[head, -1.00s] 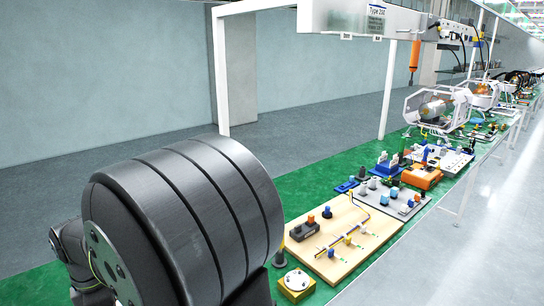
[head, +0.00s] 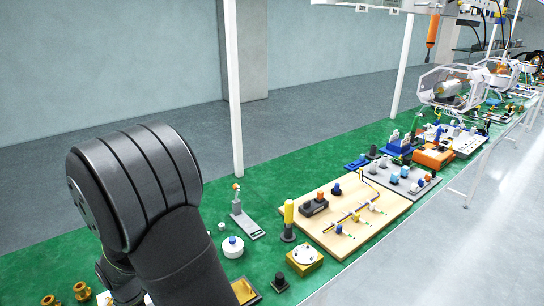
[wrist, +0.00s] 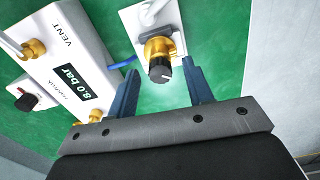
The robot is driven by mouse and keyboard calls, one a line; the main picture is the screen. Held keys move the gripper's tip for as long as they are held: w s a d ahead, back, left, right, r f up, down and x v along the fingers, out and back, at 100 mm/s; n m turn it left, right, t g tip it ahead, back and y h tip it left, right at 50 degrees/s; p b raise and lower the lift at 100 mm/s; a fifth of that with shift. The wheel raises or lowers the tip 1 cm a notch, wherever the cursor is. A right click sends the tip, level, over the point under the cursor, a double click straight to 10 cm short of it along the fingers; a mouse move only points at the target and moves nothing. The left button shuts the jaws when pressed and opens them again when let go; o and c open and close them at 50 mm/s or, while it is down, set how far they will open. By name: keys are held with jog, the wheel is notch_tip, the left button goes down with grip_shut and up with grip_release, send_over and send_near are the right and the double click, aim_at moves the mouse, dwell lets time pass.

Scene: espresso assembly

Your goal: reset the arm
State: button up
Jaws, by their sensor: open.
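My gripper (wrist: 159,74) shows in the wrist view with its two blue-grey fingers apart and nothing held between them. A black knob (wrist: 160,70) on a brass valve (wrist: 157,48) appears between the fingertips in the picture. I cannot tell how far beyond the tips it is. The valve sits on a white plate (wrist: 133,20). To its left is a white box with a display reading 8.0 bar (wrist: 78,84) and the word VENT. In the head view my dark arm fills the lower left, and my gripper is not visible there.
A green bench top (head: 300,178) runs to the back right. It carries a wooden board (head: 335,247) with small parts, a yellow block (head: 304,262), a yellow-topped black stand (head: 288,222), a white round piece (head: 232,247) and brass fittings (head: 82,290). A white post (head: 233,90) rises behind.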

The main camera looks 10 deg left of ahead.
jog(key=shift+f, duration=0.15)
notch_tip(320, 180, up, 17)
notch_tip(320, 180, down, 17)
jog(key=shift+f, duration=0.1)
jog(key=m, duration=1.1)
jog(key=shift+m, duration=0.3)
dwell(0.6)
dwell(0.6)
